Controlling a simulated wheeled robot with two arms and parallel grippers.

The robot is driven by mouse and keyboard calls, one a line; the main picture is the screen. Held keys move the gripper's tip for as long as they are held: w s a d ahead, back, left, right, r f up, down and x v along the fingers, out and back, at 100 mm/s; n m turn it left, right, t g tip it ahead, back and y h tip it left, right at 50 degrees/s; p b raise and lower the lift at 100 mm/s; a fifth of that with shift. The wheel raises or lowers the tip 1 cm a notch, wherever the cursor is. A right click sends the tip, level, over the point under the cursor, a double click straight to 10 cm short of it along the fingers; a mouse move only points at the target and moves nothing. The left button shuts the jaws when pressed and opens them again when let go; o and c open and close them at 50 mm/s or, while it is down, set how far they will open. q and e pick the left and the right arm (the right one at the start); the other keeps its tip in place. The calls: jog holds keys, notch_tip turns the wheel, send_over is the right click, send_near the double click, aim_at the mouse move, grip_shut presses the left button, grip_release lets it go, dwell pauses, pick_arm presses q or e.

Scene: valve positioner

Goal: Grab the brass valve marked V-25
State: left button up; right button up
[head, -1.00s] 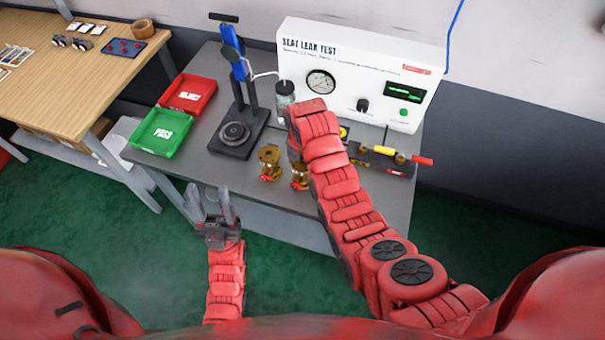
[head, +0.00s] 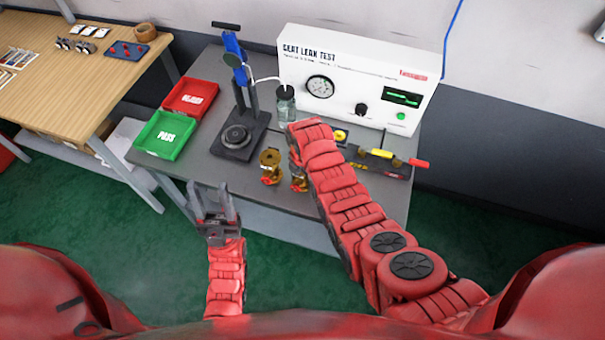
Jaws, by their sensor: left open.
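Two brass valves stand on the grey bench. The left brass valve (head: 270,166) is in plain view; the right brass valve (head: 298,180) is partly covered by my right arm. Their markings are too small to read, so I cannot tell which is V-25. My left gripper (head: 212,200) is open and empty, in front of the bench's front edge, to the left of and nearer than the valves. My right arm reaches over the bench beside the right valve; its gripper is hidden behind the arm.
A clamp stand (head: 238,135) with a blue top stands behind the valves. The green PASS tray (head: 143,152) and a red tray (head: 174,108) are at left. A jar (head: 285,108), the leak tester (head: 350,110) and a tool rack (head: 400,171) stand behind and right.

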grip_shut()
jog(key=shift+w+r, duration=0.1)
jog(key=shift+r, duration=0.05)
dwell(0.4)
